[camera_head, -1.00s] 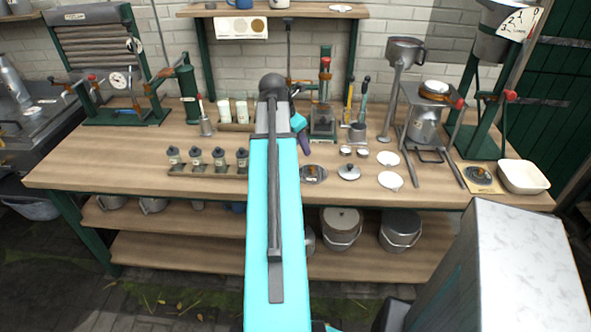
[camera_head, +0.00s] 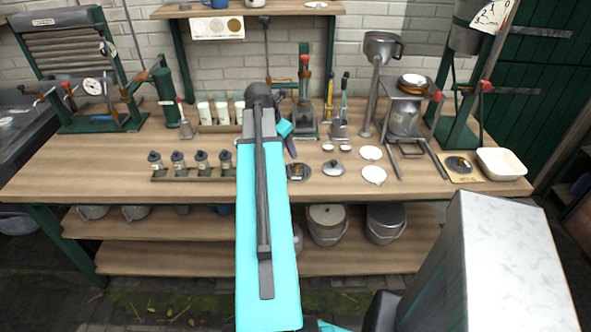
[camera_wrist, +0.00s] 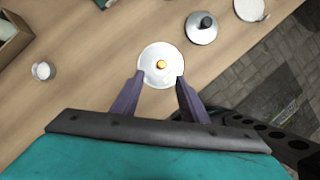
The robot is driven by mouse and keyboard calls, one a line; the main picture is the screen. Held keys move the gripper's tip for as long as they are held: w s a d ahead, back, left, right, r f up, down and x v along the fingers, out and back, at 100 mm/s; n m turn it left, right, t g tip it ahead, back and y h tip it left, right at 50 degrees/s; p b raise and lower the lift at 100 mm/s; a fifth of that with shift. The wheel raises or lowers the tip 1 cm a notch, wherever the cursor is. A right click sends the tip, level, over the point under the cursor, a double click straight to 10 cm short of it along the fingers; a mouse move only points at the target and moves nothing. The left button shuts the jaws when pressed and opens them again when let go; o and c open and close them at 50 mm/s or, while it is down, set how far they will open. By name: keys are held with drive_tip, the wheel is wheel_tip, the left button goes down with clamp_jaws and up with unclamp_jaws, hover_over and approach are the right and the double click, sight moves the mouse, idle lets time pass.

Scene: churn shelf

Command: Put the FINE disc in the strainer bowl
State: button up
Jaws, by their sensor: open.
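A round pale disc (camera_wrist: 160,62) with a brass-coloured knob lies on the bench in the wrist view. It also shows in the head view (camera_head: 298,172), beside my gripper's tip. I cannot read any FINE label on it. My gripper (camera_wrist: 159,82) is open, its two purple fingers at the disc's near edge, one at each side. I cannot tell whether they touch it. In the head view my gripper (camera_head: 288,148) is partly hidden by my arm. A metal bowl with a handle (camera_head: 383,47) stands high on a post; I cannot tell whether it is the strainer bowl.
A silver lid with a black knob (camera_wrist: 202,27) lies right of the disc, near the bench edge. Two white discs (camera_head: 371,153) (camera_head: 374,175) lie farther right. A rack of bottles (camera_head: 190,172) is left of my arm. A white tub (camera_head: 501,164) is far right.

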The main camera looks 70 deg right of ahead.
hover_over(295, 166)
drive_tip(key=w+a, duration=0.1)
drive_tip(key=a, duration=0.1)
drive_tip(key=shift+w+d+f+p, duration=0.1)
drive_tip(key=shift+f+p, duration=0.1)
drive_tip(key=shift+f, duration=0.95)
drive_tip(key=shift+d+f+p, duration=0.1)
drive_tip(key=shift+f+p, duration=0.05)
drive_tip(key=shift+f, duration=1)
drive_tip(key=shift+a+p+x, duration=0.2)
drive_tip(key=shift+p+x, duration=0.75)
drive_tip(key=shift+x, duration=1.65)
clamp_jaws()
